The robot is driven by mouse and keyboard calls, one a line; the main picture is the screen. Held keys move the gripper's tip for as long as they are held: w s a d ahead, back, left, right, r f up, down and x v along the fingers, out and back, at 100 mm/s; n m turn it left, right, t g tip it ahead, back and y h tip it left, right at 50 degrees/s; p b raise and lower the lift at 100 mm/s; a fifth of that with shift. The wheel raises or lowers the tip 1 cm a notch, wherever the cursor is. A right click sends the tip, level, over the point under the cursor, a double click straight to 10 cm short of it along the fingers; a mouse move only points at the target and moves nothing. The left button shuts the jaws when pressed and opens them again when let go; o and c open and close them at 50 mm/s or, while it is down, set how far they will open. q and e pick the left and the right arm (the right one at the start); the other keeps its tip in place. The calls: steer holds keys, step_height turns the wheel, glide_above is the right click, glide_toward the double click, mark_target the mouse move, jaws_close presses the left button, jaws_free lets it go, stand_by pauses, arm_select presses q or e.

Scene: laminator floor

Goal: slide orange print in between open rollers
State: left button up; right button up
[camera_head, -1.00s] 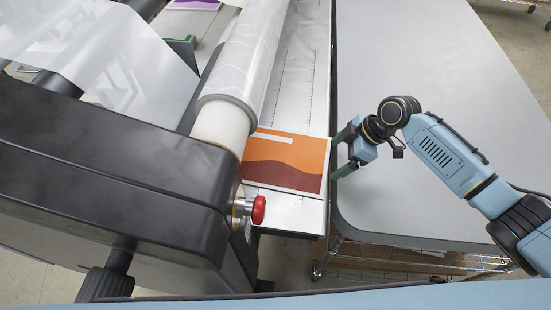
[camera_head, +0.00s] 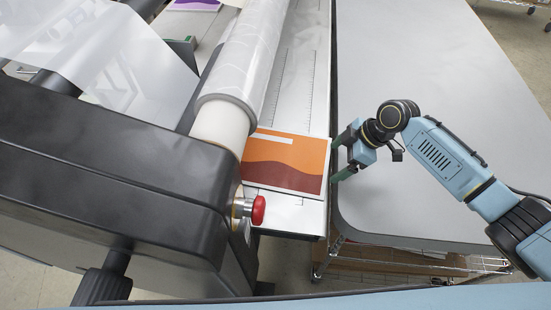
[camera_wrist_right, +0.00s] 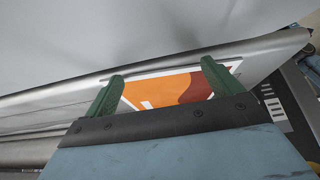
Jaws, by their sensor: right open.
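The orange print (camera_head: 288,162), with a dark red wave and a white bar, lies flat on the laminator's feed table (camera_head: 285,212) beside the large roller (camera_head: 238,82). Its left edge meets or passes under the roller; I cannot tell which. In the right wrist view the print (camera_wrist_right: 165,92) shows beyond and between the fingers. My right gripper (camera_head: 338,161) is open, with green fingers, at the print's right edge. The fingers (camera_wrist_right: 160,82) appear apart from each other with nothing gripped between them. My left gripper is not in view.
A red knob (camera_head: 258,210) sticks out from the black laminator housing (camera_head: 110,170) near the print's lower left. A grey table (camera_head: 430,80) stands to the right, mostly bare. A purple print (camera_head: 195,5) lies at the back. Clear film (camera_head: 95,45) hangs at the left.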

mark_target(325, 154)
steer(key=shift+d, duration=0.25)
stand_by(0.4)
steer(key=shift+w+d+b, duration=0.15)
steer(key=shift+w+b, duration=0.35)
steer(key=shift+w, duration=0.2)
steer(key=shift+w+d+b, duration=0.1)
steer(key=shift+w+b, duration=0.4)
steer(key=shift+w, duration=0.2)
steer(key=shift+a, duration=0.25)
steer(key=shift+a, duration=0.25)
steer(key=shift+w+a, duration=0.1)
steer(key=shift+a, duration=0.25)
steer(key=shift+w+a, duration=0.1)
steer(key=shift+a, duration=0.45)
steer(key=shift+d+p, duration=0.3)
steer(key=shift+p, duration=0.1)
